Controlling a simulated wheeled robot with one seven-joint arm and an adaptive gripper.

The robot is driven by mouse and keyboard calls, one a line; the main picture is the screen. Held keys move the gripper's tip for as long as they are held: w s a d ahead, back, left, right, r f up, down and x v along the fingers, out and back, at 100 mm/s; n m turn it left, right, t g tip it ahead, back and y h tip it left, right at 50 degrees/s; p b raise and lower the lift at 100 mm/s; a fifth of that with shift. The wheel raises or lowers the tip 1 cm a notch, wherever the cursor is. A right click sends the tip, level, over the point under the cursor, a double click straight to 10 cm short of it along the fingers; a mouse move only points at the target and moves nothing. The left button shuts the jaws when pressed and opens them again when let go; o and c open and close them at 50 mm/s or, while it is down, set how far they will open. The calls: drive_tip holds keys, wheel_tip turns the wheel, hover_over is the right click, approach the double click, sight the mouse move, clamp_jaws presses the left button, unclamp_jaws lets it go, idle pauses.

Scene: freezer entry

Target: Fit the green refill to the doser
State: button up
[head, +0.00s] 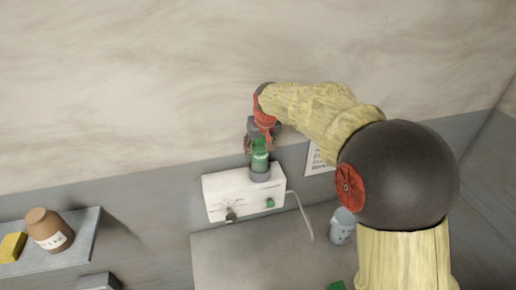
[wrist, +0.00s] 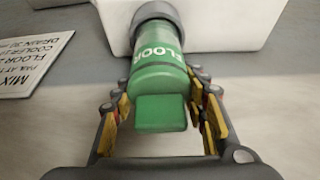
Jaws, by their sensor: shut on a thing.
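The green refill (head: 260,160) is a green bottle standing neck-down at the grey socket (head: 260,174) on top of the white doser (head: 243,192). In the wrist view the refill (wrist: 160,85), lettered "FLOOR", lies between my fingers, with its far end at the grey socket (wrist: 155,12). I cannot tell how deep it sits in the socket. My gripper (head: 258,142) is shut on the refill from above. In the wrist view the fingers (wrist: 162,112) flank its green base. The doser's white body (wrist: 205,25) shows behind.
A shelf (head: 85,240) at left holds a brown bottle (head: 50,230) and a yellow block (head: 12,247). A light-coloured cup (head: 342,226) stands below right of the doser. A printed sign (head: 319,160) is on the wall, and a tube (head: 300,215) hangs from the doser's right side.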

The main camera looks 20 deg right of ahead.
drive_tip(key=shift+f, duration=0.2)
drive_tip(key=o, duration=1.4)
drive_tip(key=shift+r, duration=0.1)
drive_tip(key=v, duration=1.1)
drive_tip(key=shift+s+r, duration=0.25)
drive_tip(key=shift+r, duration=0.1)
